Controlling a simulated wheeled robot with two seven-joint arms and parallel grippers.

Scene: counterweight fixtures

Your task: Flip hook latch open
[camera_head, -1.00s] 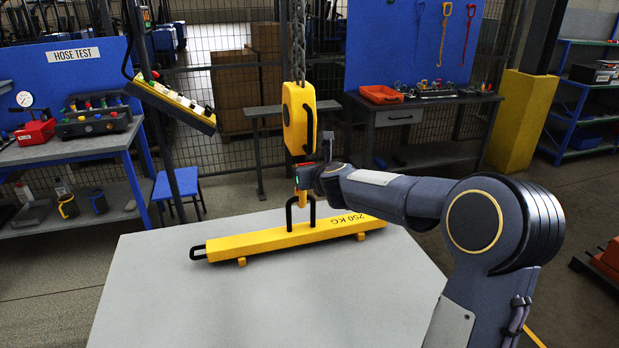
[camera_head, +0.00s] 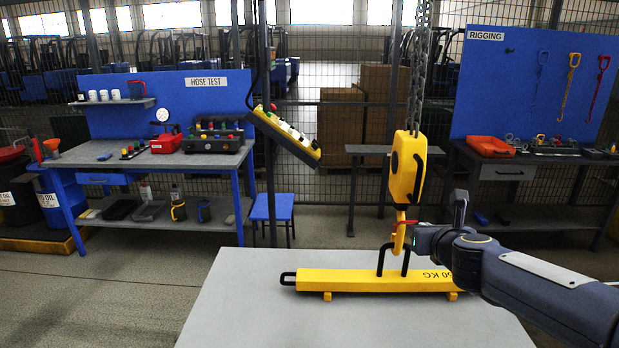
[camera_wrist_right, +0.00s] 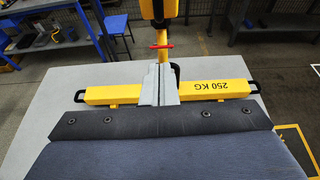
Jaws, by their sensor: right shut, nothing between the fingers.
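The yellow crane hook (camera_head: 399,238) hangs below the yellow hook block (camera_head: 407,170). Its red latch (camera_head: 406,222) lies across the hook's throat and also shows in the right wrist view (camera_wrist_right: 161,46). The hook meets the black lifting loop (camera_head: 381,262) of the yellow 250 KG beam (camera_head: 345,280); whether it bears on the loop is unclear. My right gripper (camera_wrist_right: 160,68) is shut and empty, with its fingers pointing at the hook just below the latch. Contact cannot be told. In the head view my right wrist hides part of that area. My left gripper is out of view.
The beam lies on a grey table (camera_head: 250,310) with bare room to its left. A chain (camera_head: 418,70) holds the block from above. A yellow pendant control (camera_head: 285,135) hangs to the left. Benches and a mesh fence stand behind.

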